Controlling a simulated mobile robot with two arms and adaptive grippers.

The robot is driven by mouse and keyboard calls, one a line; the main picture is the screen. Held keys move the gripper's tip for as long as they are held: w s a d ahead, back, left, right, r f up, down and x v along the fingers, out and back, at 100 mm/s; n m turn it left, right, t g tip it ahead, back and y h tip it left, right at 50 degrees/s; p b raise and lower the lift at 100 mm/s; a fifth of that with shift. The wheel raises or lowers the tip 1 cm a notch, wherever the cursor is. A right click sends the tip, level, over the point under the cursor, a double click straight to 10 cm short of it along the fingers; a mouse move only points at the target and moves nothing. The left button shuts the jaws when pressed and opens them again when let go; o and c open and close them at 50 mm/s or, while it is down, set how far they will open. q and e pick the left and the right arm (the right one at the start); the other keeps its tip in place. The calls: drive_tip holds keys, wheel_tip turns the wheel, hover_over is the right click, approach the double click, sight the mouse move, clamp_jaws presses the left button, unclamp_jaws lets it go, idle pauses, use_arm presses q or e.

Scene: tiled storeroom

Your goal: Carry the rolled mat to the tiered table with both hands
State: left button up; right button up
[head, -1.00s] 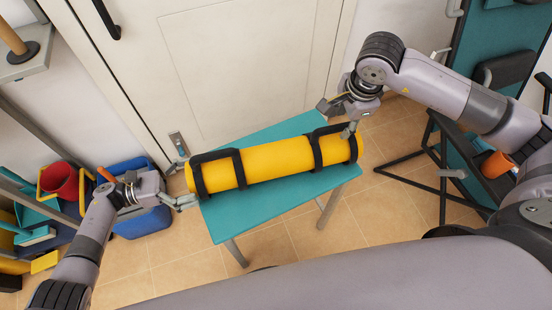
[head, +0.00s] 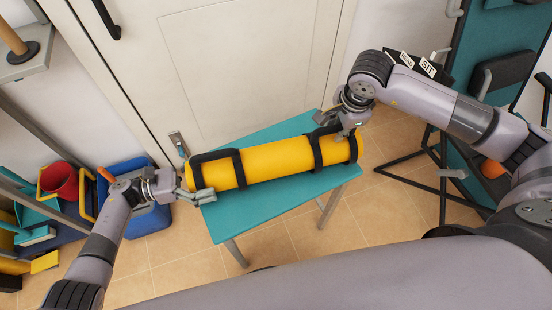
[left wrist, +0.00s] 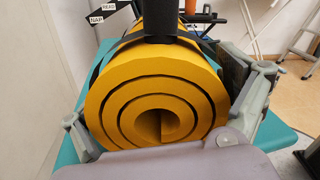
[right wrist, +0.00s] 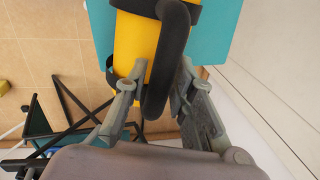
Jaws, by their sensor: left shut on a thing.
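The rolled mat (head: 270,162) is a yellow roll with black straps, lying along a teal table (head: 232,220). Its spiral end (left wrist: 110,90) faces me in the left wrist view. My left gripper (head: 197,184) is shut on the mat's left end, one finger on each side. My right gripper (head: 345,130) is at the mat's right end, its fingers apart on both sides of a black handle (right wrist: 172,50), with gaps beside it. The fingers' contact with the mat there is hidden. I cannot tell which furniture is the tiered table.
A black-framed teal unit (head: 455,172) stands at right, with an orange cup (head: 492,168) and cards (head: 428,68) behind my right arm. A white door (head: 235,60) is behind; tiled floor (head: 290,245) shows around the table.

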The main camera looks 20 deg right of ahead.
use_arm(q)
drive_tip(key=c, duration=0.5)
use_arm(e)
clamp_jaws()
use_arm(q)
drive_tip(key=c, duration=0.7)
drive_tip(key=shift+o, duration=0.2)
drive_tip(key=shift+r, duration=0.1)
